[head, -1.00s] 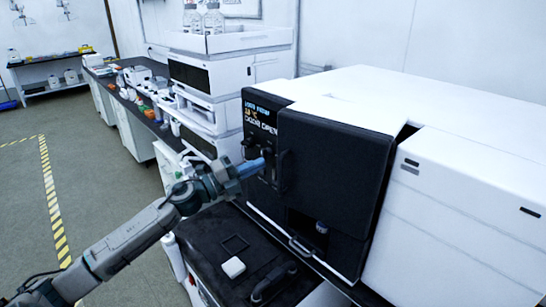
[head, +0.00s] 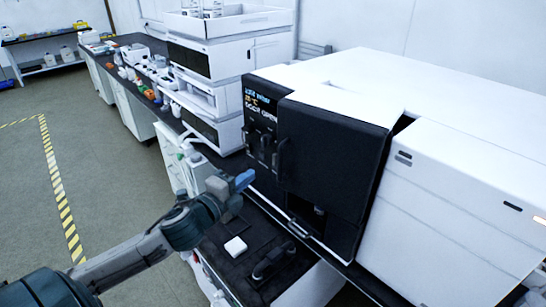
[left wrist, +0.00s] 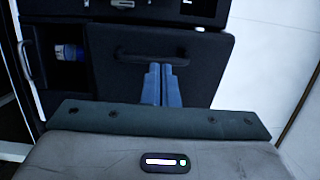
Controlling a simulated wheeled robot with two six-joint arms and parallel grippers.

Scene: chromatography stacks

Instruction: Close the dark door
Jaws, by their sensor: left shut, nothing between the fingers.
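The dark door (head: 335,150) is a black panel on the front of a large white instrument. It stands out from the body, and a dark gap shows at its right edge. The display (head: 262,104) beside it appears to read "DOOR OPEN". The door's handle (head: 281,158) is on its left edge. My left gripper (head: 246,179) is shut and empty, left of the door and apparently apart from it. In the left wrist view, which looks rolled, my blue fingers (left wrist: 162,85) overlap the door (left wrist: 205,65) just below its handle (left wrist: 150,58). I cannot tell contact there. My right gripper is out of view.
A recess below the door holds a small cylinder (head: 320,209). A black surface (head: 215,262) below carries a white block (head: 235,246) and a handle. A stacked white instrument (head: 215,85) stands behind my left gripper. The floor at left is open.

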